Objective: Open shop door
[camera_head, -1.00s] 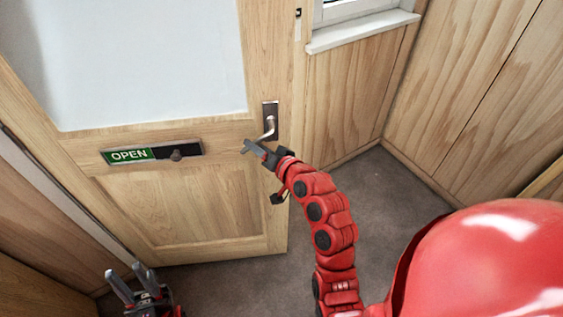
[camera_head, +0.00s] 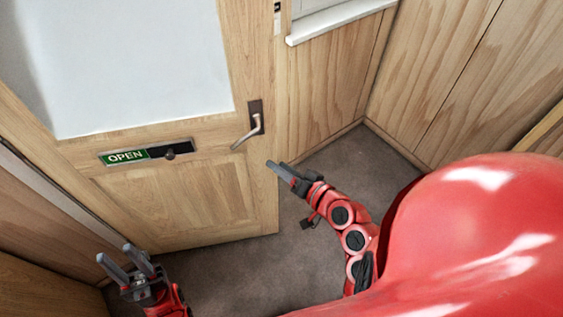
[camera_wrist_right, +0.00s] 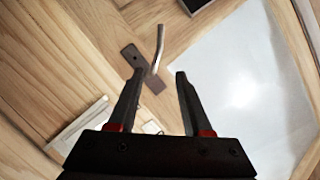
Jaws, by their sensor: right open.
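The wooden shop door (camera_head: 258,190) has a large pale pane and a sliding OPEN sign (camera_head: 125,157). Its right edge seems to stand out from the wall behind. The metal door handle (camera_head: 247,132) is on a dark plate near that edge, its lever slanting down to the left. My right gripper (camera_head: 276,164) is open and empty, below and right of the handle, apart from it. In the right wrist view, the handle lever (camera_wrist_right: 159,45) shows beyond the open fingertips (camera_wrist_right: 160,73). My left gripper (camera_head: 115,253) is open and empty at lower left, in front of the door's lower part.
Wood-panelled walls stand on the right (camera_head: 440,70) and at the left. A white window sill (camera_head: 340,20) juts out right of the door. Grey carpet (camera_head: 355,160) is clear right of the door and in front of it.

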